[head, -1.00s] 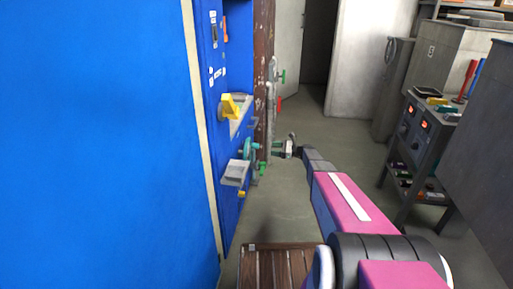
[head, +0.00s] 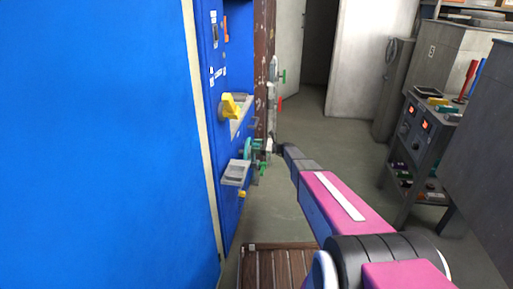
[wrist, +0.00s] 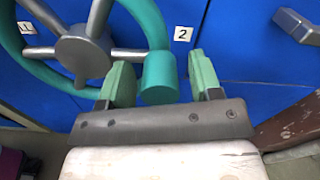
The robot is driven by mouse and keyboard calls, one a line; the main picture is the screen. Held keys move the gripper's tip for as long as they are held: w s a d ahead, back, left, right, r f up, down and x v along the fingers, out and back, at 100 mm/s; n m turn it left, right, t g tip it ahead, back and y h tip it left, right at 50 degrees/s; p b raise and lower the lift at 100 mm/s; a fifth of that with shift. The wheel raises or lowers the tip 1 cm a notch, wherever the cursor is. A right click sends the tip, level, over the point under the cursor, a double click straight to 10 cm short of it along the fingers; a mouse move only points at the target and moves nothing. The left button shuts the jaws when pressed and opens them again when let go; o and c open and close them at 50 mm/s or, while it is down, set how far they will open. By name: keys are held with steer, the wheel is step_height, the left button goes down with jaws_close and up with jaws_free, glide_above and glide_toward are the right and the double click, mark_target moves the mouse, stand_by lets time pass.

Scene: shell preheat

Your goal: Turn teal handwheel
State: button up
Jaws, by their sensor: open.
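The teal handwheel (head: 246,149) is mounted on the blue panel in the head view. In the wrist view its teal rim and grey spokes (wrist: 84,50) fill the upper left. A teal cylindrical knob (wrist: 159,77) stands out at the rim's right side. My gripper (wrist: 164,80) is open, with its green fingers on either side of the knob. The left finger is close to the knob, and a wider gap shows at the right finger. I cannot tell whether either finger touches it. In the head view my gripper (head: 262,145) is at the wheel, small and partly overlapping it.
A yellow handle (head: 230,106) and a grey box-shaped fixture (head: 236,173) project from the panel near the wheel. A label "2" (wrist: 183,34) sits right of the wheel. A wooden pallet-like surface (head: 277,268) lies below. A cart with equipment (head: 418,130) stands at right; open floor lies between.

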jaws_close()
